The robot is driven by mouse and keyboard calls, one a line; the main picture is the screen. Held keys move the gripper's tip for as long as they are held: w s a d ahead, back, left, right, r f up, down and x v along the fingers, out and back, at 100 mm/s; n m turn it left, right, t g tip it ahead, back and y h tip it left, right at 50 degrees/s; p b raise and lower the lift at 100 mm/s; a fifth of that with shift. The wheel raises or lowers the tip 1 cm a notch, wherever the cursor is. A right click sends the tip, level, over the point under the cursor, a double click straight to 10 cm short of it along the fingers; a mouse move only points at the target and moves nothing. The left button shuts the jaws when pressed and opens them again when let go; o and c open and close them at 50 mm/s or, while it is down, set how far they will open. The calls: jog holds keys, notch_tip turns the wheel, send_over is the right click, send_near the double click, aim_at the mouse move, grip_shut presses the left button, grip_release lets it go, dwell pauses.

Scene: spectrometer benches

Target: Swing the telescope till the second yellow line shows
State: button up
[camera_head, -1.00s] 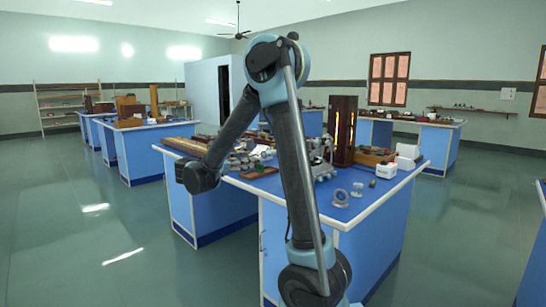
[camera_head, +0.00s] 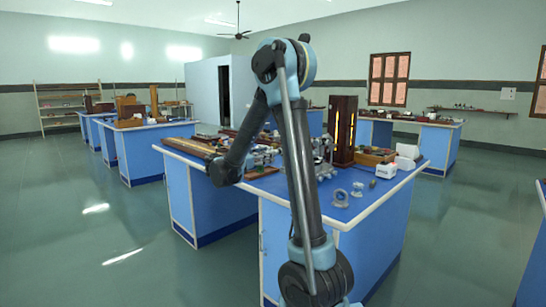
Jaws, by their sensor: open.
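The spectrometer (camera_head: 322,158), a small silver instrument, stands on the near blue bench, left of a tall dark wooden lamp box (camera_head: 342,122) with glowing yellow slits. My upper arm link covers part of its left side. Its telescope cannot be told apart from its other parts at this size, and no spectral line can be seen. My gripper (camera_head: 262,158) appears as a small grey shape left of my upper arm link, over the bench. It is open, with nothing seen in it. Its fingers are hard to make out against the clutter.
The near bench (camera_head: 350,213) also carries a white box (camera_head: 386,171), small round stands (camera_head: 341,197) at the front, and a long wooden item (camera_head: 190,146) at the back left. Other benches stand behind. The floor (camera_head: 100,235) to the left is clear.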

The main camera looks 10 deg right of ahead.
jog(key=shift+x, duration=2.55)
grip_shut()
